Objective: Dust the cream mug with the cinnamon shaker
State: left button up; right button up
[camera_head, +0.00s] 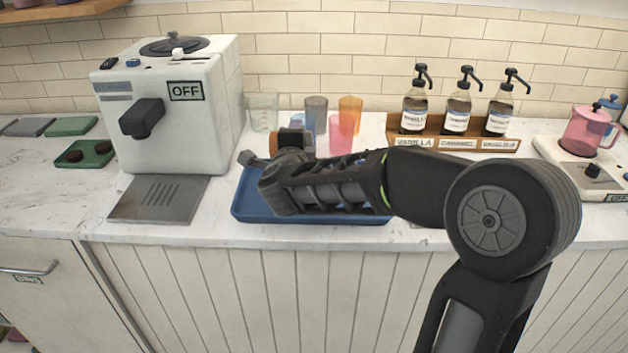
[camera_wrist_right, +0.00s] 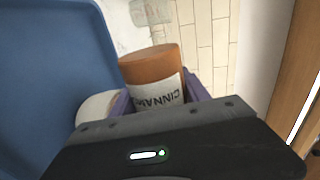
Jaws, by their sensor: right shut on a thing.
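My right gripper (camera_head: 278,150) reaches in from the right over the blue tray (camera_head: 240,208). It is shut on the cinnamon shaker (camera_head: 273,146), whose brown end shows beside the dark fingers in the head view. In the right wrist view, the shaker (camera_wrist_right: 155,82) has an orange-brown body and a white cinnamon label, and sits between purple finger pads. A pale, cream-coloured rounded edge (camera_wrist_right: 93,108) shows left of the shaker there; it may be the cream mug, mostly hidden by the gripper. I cannot make out the mug in the head view, where my arm covers much of the tray. My left gripper is out of view.
A white coffee machine (camera_head: 180,105) marked OFF stands left of the tray. Coloured cups, including a pink one (camera_head: 341,132), and a clear jug (camera_head: 264,110) stand behind it. Syrup bottles (camera_head: 457,108) stand in a wooden rack at back right. A pink pot (camera_head: 583,130) sits far right.

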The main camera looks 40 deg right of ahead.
jog(key=shift+r+p, duration=0.1)
jog(key=shift+p, duration=0.25)
jog(key=shift+d+r+n+p, duration=0.1)
jog(key=shift+r+n+p, duration=0.1)
jog(key=shift+n+p, duration=0.55)
jog(key=shift+r+n+h+p, duration=0.15)
jog(key=shift+n+h+p, duration=0.2)
jog(key=shift+h+p, duration=0.25)
dwell(0.4)
jog(key=shift+s+d+r+n+g+p, duration=0.15)
jog(key=shift+n+g+p, duration=0.2)
jog(key=shift+p, duration=0.35)
jog(key=shift+r+n+p, duration=0.15)
jog(key=shift+n+p, duration=0.4)
jog(key=shift+p, duration=0.05)
jog(key=shift+d+r+n+h+p, duration=0.1)
jog(key=shift+n+h+p, duration=0.2)
jog(key=shift+n+p, duration=0.15)
jog(key=shift+s+d+r+n+p, duration=0.15)
jog(key=shift+r+n+p, duration=0.1)
jog(key=shift+n+p, duration=0.35)
dwell(0.7)
jog(key=shift+r+h+p, duration=0.1)
jog(key=shift+h+p, duration=0.2)
jog(key=shift+s+n, duration=0.1)
jog(key=shift+n, duration=0.15)
